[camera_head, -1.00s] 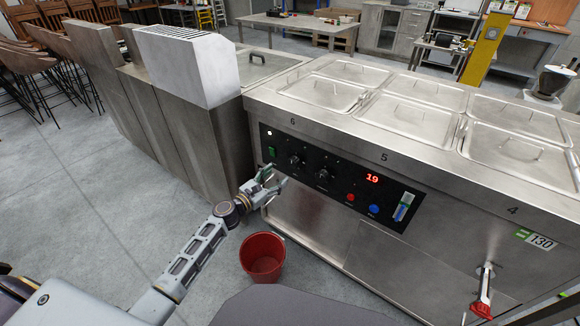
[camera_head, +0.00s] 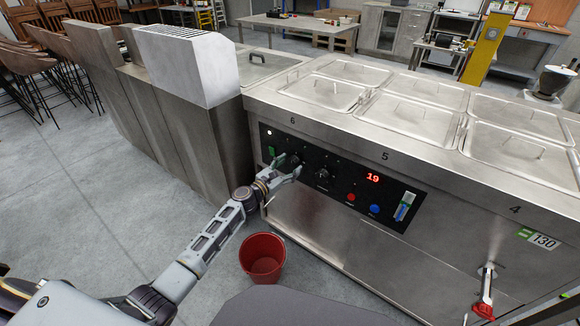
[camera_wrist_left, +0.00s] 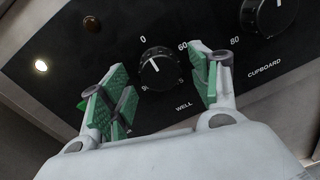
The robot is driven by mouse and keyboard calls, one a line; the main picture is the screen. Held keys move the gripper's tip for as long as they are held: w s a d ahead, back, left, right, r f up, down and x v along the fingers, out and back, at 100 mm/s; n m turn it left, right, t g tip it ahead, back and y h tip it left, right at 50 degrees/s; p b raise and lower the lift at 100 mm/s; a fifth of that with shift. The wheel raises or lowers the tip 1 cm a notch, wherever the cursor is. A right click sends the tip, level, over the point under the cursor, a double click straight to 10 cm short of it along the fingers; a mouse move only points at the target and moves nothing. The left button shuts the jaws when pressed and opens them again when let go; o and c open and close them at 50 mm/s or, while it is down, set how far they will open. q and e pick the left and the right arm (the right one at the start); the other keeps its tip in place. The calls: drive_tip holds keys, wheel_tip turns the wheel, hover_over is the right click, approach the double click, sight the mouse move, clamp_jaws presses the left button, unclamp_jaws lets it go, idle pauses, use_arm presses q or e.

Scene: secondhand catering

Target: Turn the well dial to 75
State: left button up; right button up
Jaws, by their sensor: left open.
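The well dial (camera_wrist_left: 160,70) is a black round knob with a white pointer line, above the label WELL on a black panel in the left wrist view. Its pointer is near the top, tilted slightly left. My left gripper (camera_wrist_left: 160,95) is open, its green-padded fingers on either side of the dial, and I cannot tell whether they touch it. In the head view the left gripper (camera_head: 285,170) is at the left end of the control panel (camera_head: 335,185) and partly covers the well dial (camera_head: 293,159). The right gripper is not in view.
The cupboard dial (camera_head: 322,174) is right of the well dial and also shows in the left wrist view (camera_wrist_left: 268,16). A red display (camera_head: 372,178) reads 19. Red (camera_head: 351,197) and blue (camera_head: 374,209) buttons are further right. A red bucket (camera_head: 262,258) stands on the floor below.

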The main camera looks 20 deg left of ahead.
use_arm(q)
drive_tip(key=shift+w+d, duration=0.2)
drive_tip(key=shift+w, duration=0.25)
drive_tip(key=c, duration=1)
